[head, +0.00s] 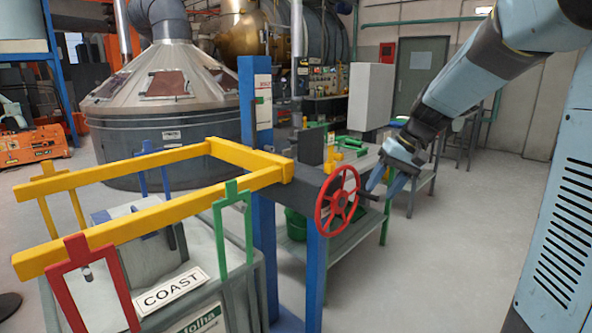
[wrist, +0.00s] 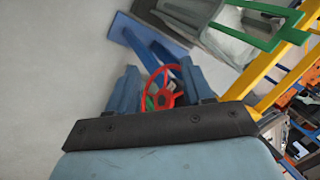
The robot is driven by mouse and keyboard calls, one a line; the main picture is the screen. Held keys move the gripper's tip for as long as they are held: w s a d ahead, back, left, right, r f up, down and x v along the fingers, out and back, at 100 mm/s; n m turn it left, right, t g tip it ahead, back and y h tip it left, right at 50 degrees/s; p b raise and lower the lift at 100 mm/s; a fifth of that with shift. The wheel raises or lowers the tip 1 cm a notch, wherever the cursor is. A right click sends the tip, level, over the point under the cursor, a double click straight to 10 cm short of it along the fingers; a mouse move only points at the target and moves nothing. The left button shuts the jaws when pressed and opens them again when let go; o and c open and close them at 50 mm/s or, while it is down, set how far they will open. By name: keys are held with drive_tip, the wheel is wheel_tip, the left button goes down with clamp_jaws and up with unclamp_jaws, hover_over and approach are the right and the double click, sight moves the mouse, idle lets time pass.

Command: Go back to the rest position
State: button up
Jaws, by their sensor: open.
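My gripper (head: 378,185) is at the right of the red handwheel in the head view, at the end of my blue-grey arm. Its two fingers are apart with nothing between them. The red handwheel (head: 323,206) is mounted on a dark block on blue posts. In the wrist view the handwheel (wrist: 147,97) shows beyond and between the two fingers of my gripper (wrist: 150,85). In the head view the gripper is close to the wheel's right side; whether they touch I cannot tell.
A yellow frame (head: 150,207) reaches left from the blue post (head: 262,150). A grey box with a COAST sign (head: 172,291) stands below it. A workbench (head: 345,262) is behind the wheel. A large metal vessel (head: 170,145) stands at the back left. The floor at right is clear.

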drive_tip(key=s+d+r+t+h, duration=0.1)
drive_tip(key=s+t+h, duration=0.1)
drive_tip(key=s, duration=0.9)
drive_tip(key=s+d+r+t+h, duration=0.1)
drive_tip(key=s+t+h, duration=0.1)
drive_tip(key=s, duration=1)
drive_tip(key=shift+d+r+h, duration=0.2)
drive_tip(key=shift+d+h, duration=0.05)
drive_tip(key=shift+h, duration=0.15)
